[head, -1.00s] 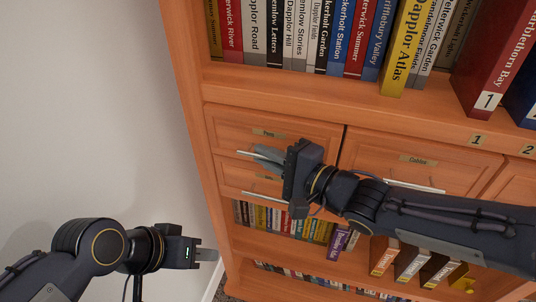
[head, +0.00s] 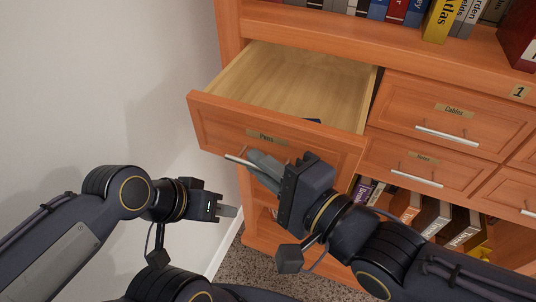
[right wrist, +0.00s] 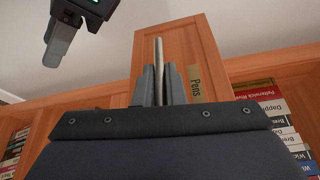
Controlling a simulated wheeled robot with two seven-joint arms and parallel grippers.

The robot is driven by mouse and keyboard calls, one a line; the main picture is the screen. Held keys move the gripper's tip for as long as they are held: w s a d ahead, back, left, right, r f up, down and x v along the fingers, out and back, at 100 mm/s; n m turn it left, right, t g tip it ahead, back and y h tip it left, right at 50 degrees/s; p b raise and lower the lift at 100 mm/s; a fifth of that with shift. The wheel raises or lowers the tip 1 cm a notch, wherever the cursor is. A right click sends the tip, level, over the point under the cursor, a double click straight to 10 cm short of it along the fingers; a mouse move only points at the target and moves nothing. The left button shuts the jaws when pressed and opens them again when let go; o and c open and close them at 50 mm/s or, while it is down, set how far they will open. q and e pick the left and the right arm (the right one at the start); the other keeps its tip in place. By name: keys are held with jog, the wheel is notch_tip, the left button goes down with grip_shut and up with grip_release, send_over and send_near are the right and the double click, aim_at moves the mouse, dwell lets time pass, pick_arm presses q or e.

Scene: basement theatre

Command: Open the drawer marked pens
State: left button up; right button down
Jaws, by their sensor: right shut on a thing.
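The drawer marked Pens (head: 320,147) stands pulled well out of the wooden cabinet in the head view. Its pale inside shows, with a small dark thing (head: 313,121) partly hidden behind the front panel. My right gripper (head: 262,166) is shut on the drawer's bar handle (head: 235,159). In the right wrist view, the fingers (right wrist: 158,85) close around the handle (right wrist: 159,55), beside the Pens label (right wrist: 195,84). My left gripper (head: 228,211) is empty, below and left of the drawer; its fingers look together in the head view.
The Cables drawer (head: 455,115) and another drawer below it (head: 425,165) are closed to the right. Books (head: 405,10) fill the shelf above, and boxes (head: 430,218) stand below. A bare wall (head: 90,80) is close on the left.

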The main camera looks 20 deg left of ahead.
pick_arm(q)
jog(key=shift+s, duration=0.4)
pick_arm(e)
jog(key=shift+s, duration=0.5)
jog(key=c, duration=1.5)
grip_release()
pick_arm(q)
jog(key=shift+r, duration=0.1)
